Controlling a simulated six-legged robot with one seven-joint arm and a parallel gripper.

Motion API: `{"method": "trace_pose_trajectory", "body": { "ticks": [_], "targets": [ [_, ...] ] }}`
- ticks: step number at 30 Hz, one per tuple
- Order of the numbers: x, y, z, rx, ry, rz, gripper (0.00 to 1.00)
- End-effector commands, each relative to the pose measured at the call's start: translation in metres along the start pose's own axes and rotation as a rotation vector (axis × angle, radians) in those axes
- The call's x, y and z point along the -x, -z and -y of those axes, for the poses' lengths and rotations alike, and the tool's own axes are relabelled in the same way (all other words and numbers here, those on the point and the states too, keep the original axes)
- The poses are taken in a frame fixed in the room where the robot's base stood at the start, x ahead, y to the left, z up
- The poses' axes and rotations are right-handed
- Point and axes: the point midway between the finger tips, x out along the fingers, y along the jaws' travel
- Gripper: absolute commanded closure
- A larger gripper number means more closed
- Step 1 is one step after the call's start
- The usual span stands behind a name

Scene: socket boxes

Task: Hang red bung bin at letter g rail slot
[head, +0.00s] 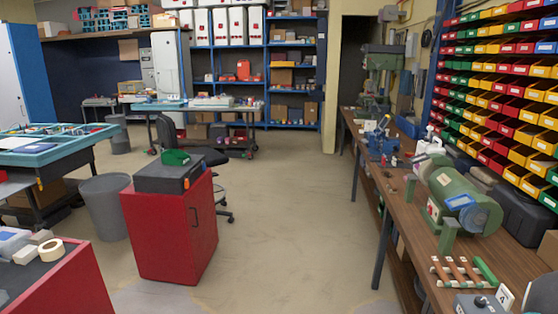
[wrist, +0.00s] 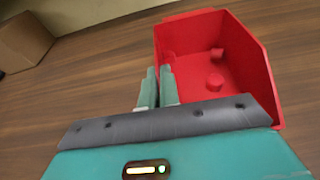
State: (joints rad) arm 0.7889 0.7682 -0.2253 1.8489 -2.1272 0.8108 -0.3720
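In the wrist view a red bin (wrist: 240,45) lies at the upper right, with several small red bungs (wrist: 215,82) inside. My gripper (wrist: 160,72) has its two pale green fingers close together at the bin's left wall, one outside and one inside, with the wall's edge running between them. It looks shut on that wall. The head view shows neither my gripper nor this bin clearly. The rail wall (head: 500,95) in the head view holds rows of red, yellow and green bins. No letter g can be read there.
The brown workbench (head: 400,215) runs along the right, with a green motor-like machine (head: 462,200), a blue vise (head: 380,140) and a wooden rack (head: 462,272) on it. A cardboard box (wrist: 22,42) stands at the wrist view's upper left. The floor (head: 290,200) is clear.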

Motion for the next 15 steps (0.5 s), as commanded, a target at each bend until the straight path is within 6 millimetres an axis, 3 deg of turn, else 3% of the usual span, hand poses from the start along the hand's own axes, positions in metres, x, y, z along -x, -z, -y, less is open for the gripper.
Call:
{"method": "trace_pose_trajectory", "body": {
  "ticks": [15],
  "targets": [
    [0.0027,-0.0094,-0.0002,0.001,0.0,0.002,1.0]
  ]
}}
